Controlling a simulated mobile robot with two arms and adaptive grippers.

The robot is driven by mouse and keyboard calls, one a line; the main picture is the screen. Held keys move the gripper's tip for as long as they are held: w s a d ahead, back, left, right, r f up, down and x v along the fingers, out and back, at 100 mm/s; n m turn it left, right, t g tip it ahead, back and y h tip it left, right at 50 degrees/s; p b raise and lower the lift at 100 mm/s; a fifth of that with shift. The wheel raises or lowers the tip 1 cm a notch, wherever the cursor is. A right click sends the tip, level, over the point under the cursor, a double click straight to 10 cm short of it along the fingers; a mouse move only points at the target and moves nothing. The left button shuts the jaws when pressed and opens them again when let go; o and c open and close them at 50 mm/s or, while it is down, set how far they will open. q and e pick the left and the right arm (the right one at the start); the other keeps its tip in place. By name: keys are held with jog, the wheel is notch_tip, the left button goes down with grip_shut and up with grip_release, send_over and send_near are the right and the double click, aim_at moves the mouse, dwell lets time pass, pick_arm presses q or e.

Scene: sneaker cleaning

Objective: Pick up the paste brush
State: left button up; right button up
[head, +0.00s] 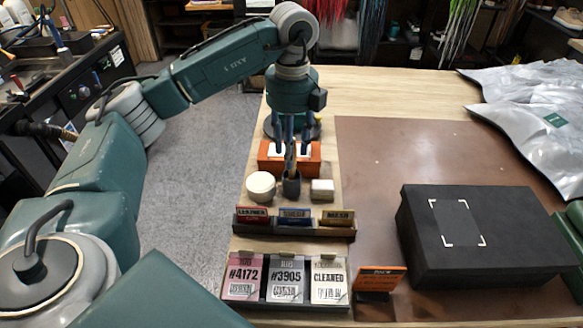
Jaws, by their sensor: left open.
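A brush with a thin tan handle (291,161), which looks like the paste brush, stands upright in a small dark cup (291,187) on the wooden table. My left gripper (290,150) points straight down over it. Its fingers are open, one on each side of the upper handle, and I cannot tell whether they touch it. The brush's lower end is hidden in the cup. My right gripper is not in view.
A white round jar (261,187) and a white block (322,189) flank the cup. An orange box (270,163) stands behind it. Label holders (295,229) are in front. A black box (483,235) sits on the brown mat (390,150), whose middle is clear.

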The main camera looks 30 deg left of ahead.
aim_at(291, 174)
pick_arm(q)
jog(key=f, duration=0.1)
jog(key=f+p, duration=0.1)
jog(key=f, duration=0.1)
jog(key=f+p, duration=0.1)
jog(key=f, duration=0.1)
jog(key=shift+w+a, duration=0.1)
jog(key=shift+w, duration=0.15)
jog(key=shift+f, duration=0.3)
jog(key=shift+c, duration=1)
grip_shut()
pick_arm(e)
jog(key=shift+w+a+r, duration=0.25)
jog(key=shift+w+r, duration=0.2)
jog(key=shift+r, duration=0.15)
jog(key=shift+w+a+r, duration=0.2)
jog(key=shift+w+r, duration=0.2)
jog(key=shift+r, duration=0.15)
